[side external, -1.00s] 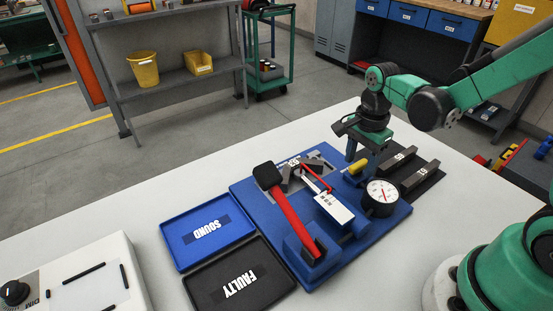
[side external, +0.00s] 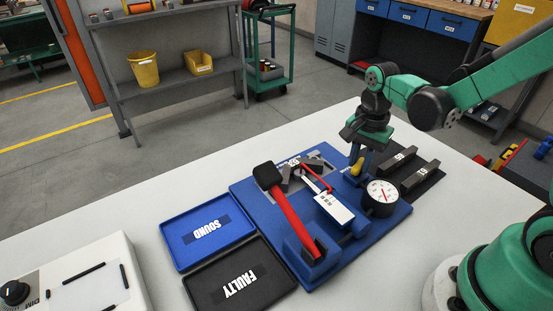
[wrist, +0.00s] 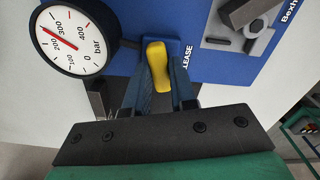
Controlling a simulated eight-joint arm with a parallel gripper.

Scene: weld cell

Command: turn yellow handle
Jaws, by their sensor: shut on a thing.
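The yellow handle (side external: 357,166) stands on the blue fixture plate (side external: 270,217), next to the pressure gauge (side external: 381,197). In the wrist view the yellow handle (wrist: 157,66) lies between my two blue fingers, beside lettering that reads "LEASE". My gripper (side external: 360,165) points down at it and is shut on it; the gripper also shows in the wrist view (wrist: 160,80). The gauge (wrist: 72,40) shows its red needle between 200 and 300 bar. The lower part of the handle is partly hidden by the fingers in the side view.
Dark blocks (side external: 405,165) lie right of the gripper. A blue SOUND tray (side external: 208,231) and a black FAULTY tray (side external: 240,282) lie left.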

